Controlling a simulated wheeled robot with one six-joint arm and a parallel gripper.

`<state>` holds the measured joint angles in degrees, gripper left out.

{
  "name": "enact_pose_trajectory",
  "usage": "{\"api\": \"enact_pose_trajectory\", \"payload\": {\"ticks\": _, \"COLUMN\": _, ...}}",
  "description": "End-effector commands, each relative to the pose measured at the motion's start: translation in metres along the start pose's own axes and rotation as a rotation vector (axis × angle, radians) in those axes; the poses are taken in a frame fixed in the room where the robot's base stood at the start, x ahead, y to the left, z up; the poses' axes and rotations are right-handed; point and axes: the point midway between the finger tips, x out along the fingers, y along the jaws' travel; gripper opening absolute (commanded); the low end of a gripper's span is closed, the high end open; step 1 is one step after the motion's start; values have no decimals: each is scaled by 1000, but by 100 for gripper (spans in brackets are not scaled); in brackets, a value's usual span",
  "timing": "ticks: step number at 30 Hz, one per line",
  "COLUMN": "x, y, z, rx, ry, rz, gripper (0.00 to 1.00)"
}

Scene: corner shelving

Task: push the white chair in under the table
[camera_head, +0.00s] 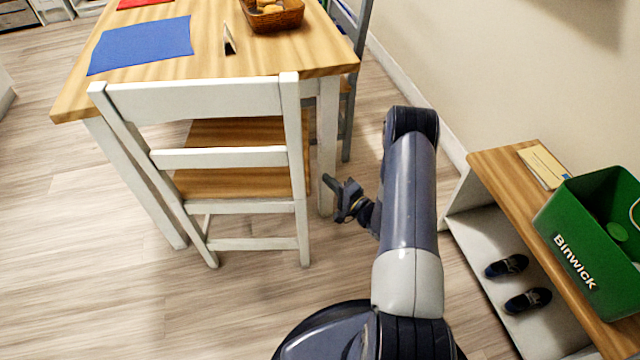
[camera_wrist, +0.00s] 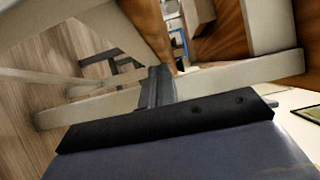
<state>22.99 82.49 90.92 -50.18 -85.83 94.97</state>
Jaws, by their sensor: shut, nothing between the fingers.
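The white chair (camera_head: 215,158) has a white slatted back and a brown wooden seat. It stands at the near end of the wooden table (camera_head: 150,40), its back towards me and its seat partly under the tabletop. My gripper (camera_head: 328,182) is shut and empty, low beside the chair's right side, close to a white table leg (camera_head: 328,140). In the wrist view my gripper (camera_wrist: 158,85) points past pale bars and brown wood under the furniture. I cannot tell whether it touches the chair.
On the table are a blue mat (camera_head: 142,45), a small card (camera_head: 229,40) and a bread basket (camera_head: 272,14). A grey chair (camera_head: 350,70) stands at the table's right side. A low bench (camera_head: 500,185) with shoes and a green bin (camera_head: 595,225) lines the right wall. Floor at left is clear.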

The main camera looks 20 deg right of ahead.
Motion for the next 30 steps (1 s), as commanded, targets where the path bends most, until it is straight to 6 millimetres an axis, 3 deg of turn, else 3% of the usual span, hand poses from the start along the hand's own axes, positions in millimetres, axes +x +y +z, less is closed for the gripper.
{"api": "enact_pose_trajectory", "payload": {"ticks": 6, "x": 17, "y": 1, "z": 19, "rx": 1, "ry": -2, "rz": 1, "gripper": 0}}
{"api": "enact_pose_trajectory", "payload": {"ticks": 22, "x": 22, "y": 0, "z": 25, "rx": 1, "ry": -1, "rz": 1, "gripper": 0}}
{"api": "enact_pose_trajectory", "payload": {"ticks": 30, "x": 42, "y": 1, "z": 46, "rx": 1, "ry": -8, "rz": 1, "gripper": 0}}
